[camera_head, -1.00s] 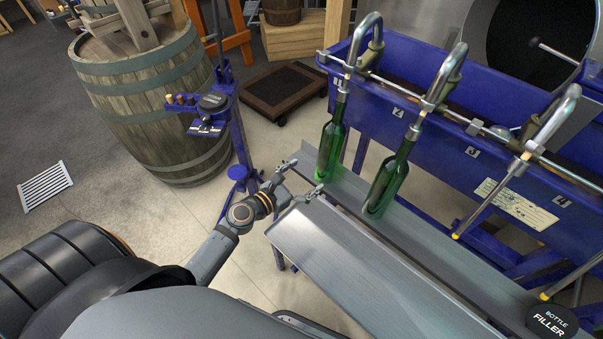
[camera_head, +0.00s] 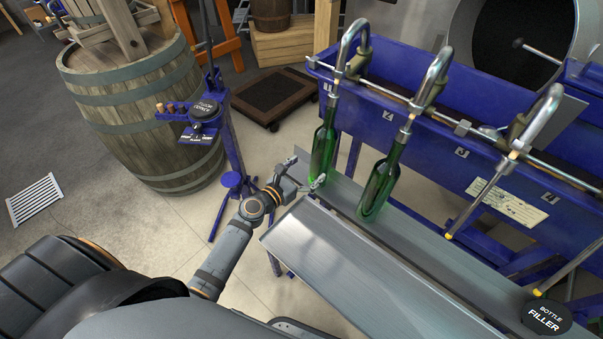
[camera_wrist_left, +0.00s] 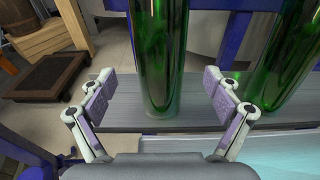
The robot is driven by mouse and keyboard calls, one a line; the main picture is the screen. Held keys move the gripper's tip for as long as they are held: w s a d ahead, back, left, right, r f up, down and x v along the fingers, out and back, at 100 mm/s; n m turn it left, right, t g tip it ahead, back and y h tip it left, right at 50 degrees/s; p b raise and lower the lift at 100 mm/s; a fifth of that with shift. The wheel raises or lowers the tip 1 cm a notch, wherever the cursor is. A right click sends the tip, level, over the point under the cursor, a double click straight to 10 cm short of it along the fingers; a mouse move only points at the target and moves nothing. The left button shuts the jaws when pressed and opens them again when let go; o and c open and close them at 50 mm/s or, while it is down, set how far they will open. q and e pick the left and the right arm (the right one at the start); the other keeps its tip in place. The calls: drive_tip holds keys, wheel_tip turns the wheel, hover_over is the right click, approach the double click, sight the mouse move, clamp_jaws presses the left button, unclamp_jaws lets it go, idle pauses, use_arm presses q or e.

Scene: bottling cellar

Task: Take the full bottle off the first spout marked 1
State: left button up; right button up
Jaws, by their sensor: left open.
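The green bottle on spout 1 (camera_head: 323,153) stands upright on the metal shelf (camera_head: 440,256), its neck up at the first spout (camera_head: 345,62). A second green bottle (camera_head: 379,187) stands under spout 2. My left gripper (camera_head: 308,170) is open, close in front of the first bottle. In the left wrist view the first bottle (camera_wrist_left: 160,60) stands between and just beyond the open fingers, with gaps on both sides. The second bottle (camera_wrist_left: 285,60) is at the right there. The fill level is hard to tell. My right gripper is not in view.
The blue filler trough (camera_head: 420,127) runs behind the bottles. Spouts 3 (camera_head: 495,180) and 4 have no bottle. A sloping metal tray (camera_head: 330,262) lies in front of the shelf. A blue corker stand (camera_head: 232,150) and a barrel (camera_head: 140,100) stand at the left.

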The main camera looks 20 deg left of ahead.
sight(316, 162)
use_arm(q)
drive_tip(key=shift+b+x, duration=0.45)
drive_tip(key=shift+x, duration=3.3)
drive_tip(key=shift+c, duration=0.4)
drive_tip(key=c, duration=1.7)
drive_tip(key=shift+c, duration=0.2)
